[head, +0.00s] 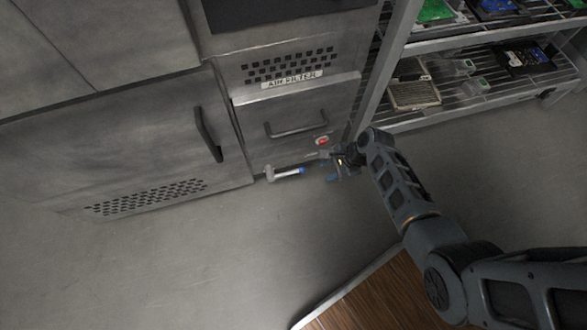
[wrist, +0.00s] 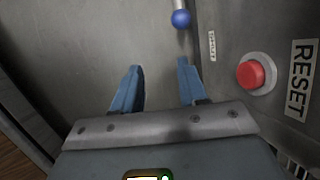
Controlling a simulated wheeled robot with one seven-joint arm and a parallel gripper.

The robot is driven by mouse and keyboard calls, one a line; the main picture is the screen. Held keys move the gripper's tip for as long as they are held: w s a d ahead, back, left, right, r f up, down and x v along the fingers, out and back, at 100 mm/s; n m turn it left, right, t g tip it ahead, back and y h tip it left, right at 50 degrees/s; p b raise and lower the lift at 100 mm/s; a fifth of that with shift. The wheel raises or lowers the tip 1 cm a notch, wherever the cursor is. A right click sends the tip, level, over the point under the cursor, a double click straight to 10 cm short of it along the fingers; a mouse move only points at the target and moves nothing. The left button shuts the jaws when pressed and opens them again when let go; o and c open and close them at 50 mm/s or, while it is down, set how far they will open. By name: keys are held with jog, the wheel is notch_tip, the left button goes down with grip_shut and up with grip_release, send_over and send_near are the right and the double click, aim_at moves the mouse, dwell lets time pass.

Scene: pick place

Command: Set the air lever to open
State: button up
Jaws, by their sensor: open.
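The air lever (head: 284,173) is a pale handle with a blue knob at its right end, low on the front of the grey machine. In the wrist view its blue ball knob (wrist: 181,19) shows at the top, beyond the fingertips, with only part of its rod in frame. A "SHUT" label (wrist: 212,46) is beside it. My gripper (head: 334,172) is just to the right of the knob in the head view. In the wrist view my gripper (wrist: 160,78) has its blue fingers apart with nothing between them, and they do not touch the knob.
A red reset button (wrist: 252,75) with a "RESET" label (wrist: 302,80) is right of my fingers. A drawer handle (head: 296,126) is above the lever and a door handle (head: 207,134) to the left. A wire shelf (head: 440,110) stands right. The floor (head: 200,250) in front is clear.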

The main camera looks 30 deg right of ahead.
jog(key=b, duration=0.2)
send_over(292, 172)
jog(key=s+d, duration=0.2)
jog(key=b+x, duration=0.2)
jog(key=x, duration=0.2)
jog(key=shift+b, duration=0.3)
jog(key=shift+w+a+f, duration=0.2)
jog(key=shift+f, duration=0.25)
grip_shut()
